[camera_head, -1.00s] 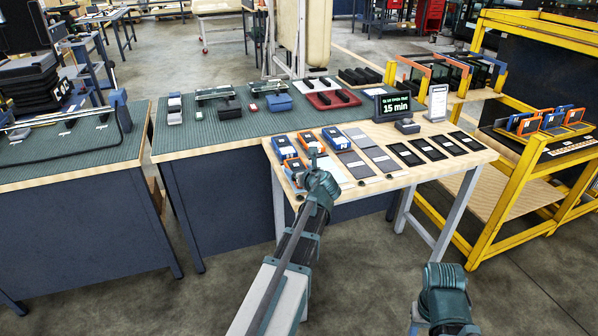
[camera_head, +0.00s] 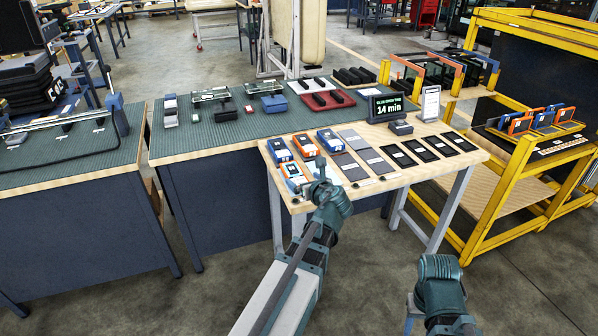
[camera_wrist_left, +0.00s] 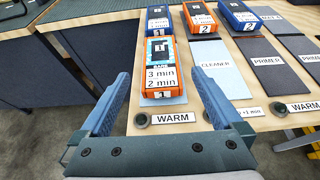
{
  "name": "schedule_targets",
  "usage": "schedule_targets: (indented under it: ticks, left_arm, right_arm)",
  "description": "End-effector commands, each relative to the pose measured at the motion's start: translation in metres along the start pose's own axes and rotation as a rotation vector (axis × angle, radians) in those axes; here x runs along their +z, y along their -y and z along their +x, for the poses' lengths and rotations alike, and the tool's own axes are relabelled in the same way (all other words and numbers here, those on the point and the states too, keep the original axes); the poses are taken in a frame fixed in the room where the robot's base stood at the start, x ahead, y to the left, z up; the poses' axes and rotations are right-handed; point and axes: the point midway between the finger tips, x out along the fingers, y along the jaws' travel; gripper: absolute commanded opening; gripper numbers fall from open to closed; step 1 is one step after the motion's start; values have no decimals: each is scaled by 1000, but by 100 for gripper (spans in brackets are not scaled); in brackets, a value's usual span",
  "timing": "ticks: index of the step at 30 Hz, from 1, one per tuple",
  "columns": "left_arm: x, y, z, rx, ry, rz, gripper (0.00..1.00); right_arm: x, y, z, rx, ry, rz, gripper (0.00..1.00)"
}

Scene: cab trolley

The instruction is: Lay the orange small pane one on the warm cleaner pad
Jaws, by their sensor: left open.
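The orange small pane one (camera_wrist_left: 163,72) is an orange-edged block marked 1, with a 3 min and 2 min label. It lies on a pale blue pad (camera_wrist_left: 165,100) behind the WARM label; the block hides most of that pad. It also shows at the table's left front in the head view (camera_head: 292,172). My left gripper (camera_wrist_left: 161,78) is open and empty, its fingers apart on either side of the block's near end. In the head view it is the left gripper (camera_head: 321,166) low over the table. My right arm is at the lower right; its fingers cannot be made out.
A blue block and an orange block (camera_wrist_left: 201,18) lie behind, with another blue block (camera_wrist_left: 237,16). A pale CLEANER pad (camera_wrist_left: 217,68) and dark PRIMER pads (camera_wrist_left: 267,64) lie to the right. A timer display (camera_head: 388,106) stands at the back. A yellow trolley (camera_head: 500,190) is at the right.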

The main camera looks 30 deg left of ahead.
Motion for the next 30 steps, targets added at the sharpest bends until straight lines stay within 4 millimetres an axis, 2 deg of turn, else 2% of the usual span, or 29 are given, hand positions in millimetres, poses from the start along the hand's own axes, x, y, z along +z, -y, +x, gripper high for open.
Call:
schedule_targets:
  ticks: [1, 6, 16, 19, 23, 26, 30]
  left_arm:
    - [2, 0, -10, -2, 0, 1, 100]
    - [0, 0, -22, -1, 0, 1, 100]
    - [0, 0, -25, 0, -1, -2, 100]
    - [-7, 2, -29, 1, -23, -57, 100]
    - [-40, 11, -49, 27, -136, -315, 100]
    - [-81, 20, -78, 97, -276, -616, 100]
    - [-142, 32, -130, 283, -469, -1016, 100]
  right_arm:
    - [0, 0, -5, 0, 0, 0, 50]
    - [0, -1, -9, 0, 0, 0, 50]
    - [0, -1, -9, 0, 0, 0, 50]
    - [0, -1, -9, 0, 0, 0, 50]
    - [0, -1, -9, 0, 0, 0, 50]
    - [0, -1, -9, 0, 0, 0, 50]
    - [0, -1, -9, 0, 0, 0, 50]
